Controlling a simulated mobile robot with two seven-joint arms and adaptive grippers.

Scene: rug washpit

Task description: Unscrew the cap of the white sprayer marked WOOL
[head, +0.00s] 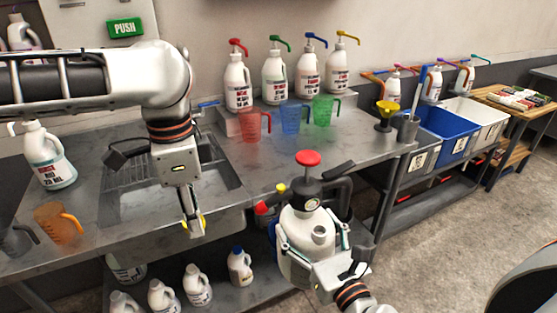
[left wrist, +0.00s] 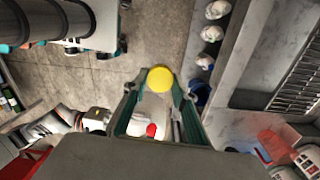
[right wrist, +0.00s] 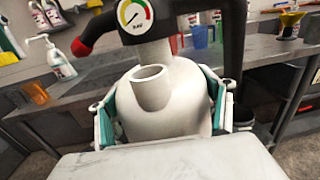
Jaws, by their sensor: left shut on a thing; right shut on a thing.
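The white sprayer (head: 300,247) has a red knob (head: 308,158) on top, a dark handle and a gauge (right wrist: 134,14). Its side filler neck (right wrist: 150,88) has no cap on it and its opening shows. My right gripper (right wrist: 163,122) is shut around the sprayer's body and holds it upright in front of the bench. My left gripper (head: 193,226) is shut on a round yellow cap (left wrist: 160,79), apart from the sprayer and to its left in the head view. No WOOL marking can be read on the sprayer.
The steel bench with a sink (head: 165,192) carries pump bottles (head: 237,85) and coloured jugs (head: 291,119). White bottles (head: 197,287) stand on the shelf below. A blue bin (head: 447,130) stands at the right. The floor at the right is mostly clear.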

